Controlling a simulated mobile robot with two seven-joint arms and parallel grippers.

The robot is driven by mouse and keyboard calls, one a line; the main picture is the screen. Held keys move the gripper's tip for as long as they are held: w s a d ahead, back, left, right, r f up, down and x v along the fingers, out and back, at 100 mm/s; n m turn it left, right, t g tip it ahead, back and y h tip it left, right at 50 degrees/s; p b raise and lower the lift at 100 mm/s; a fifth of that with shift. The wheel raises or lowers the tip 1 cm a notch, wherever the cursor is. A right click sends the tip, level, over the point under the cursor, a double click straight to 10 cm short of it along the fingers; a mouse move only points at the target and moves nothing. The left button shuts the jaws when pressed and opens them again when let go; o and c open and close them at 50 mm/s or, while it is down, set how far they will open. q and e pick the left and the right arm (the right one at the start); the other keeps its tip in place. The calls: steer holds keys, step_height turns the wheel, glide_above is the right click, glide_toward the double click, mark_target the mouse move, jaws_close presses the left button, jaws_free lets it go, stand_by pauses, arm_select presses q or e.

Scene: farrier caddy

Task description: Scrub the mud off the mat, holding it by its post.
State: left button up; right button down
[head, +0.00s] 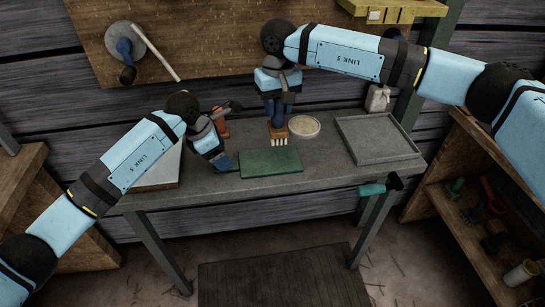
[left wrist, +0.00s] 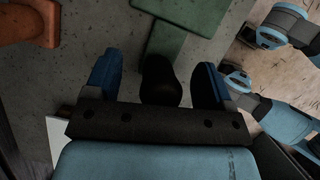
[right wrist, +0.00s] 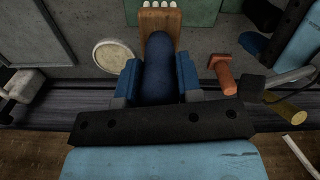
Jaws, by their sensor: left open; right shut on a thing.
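The green mat (head: 270,162) lies flat on the grey table; its corner shows in the left wrist view (left wrist: 190,14). A narrow green tab (left wrist: 165,42) extends from it to a dark post (left wrist: 160,80). My left gripper (head: 224,163) is open, with its blue fingers (left wrist: 160,85) apart on either side of the post. My right gripper (head: 280,108) is shut on the blue handle (right wrist: 158,72) of a brush. The brush's wooden head (right wrist: 160,28) and white bristles (head: 278,142) are at the mat's far edge. I cannot make out mud on the mat.
A round cream dish (head: 304,126) stands behind the mat. A grey tray (head: 345,142) lies to the right. An orange object (head: 222,126) stands behind my left gripper. A teal-handled hammer (head: 374,189) is at the front right edge. The table right of the mat has some free room.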

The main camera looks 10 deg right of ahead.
arm_select(q)
steer(key=o, duration=0.4)
steer(key=shift+c, duration=0.2)
steer(key=shift+r, duration=0.15)
steer(key=shift+r+p, duration=0.65)
steer(key=shift+r, duration=0.7)
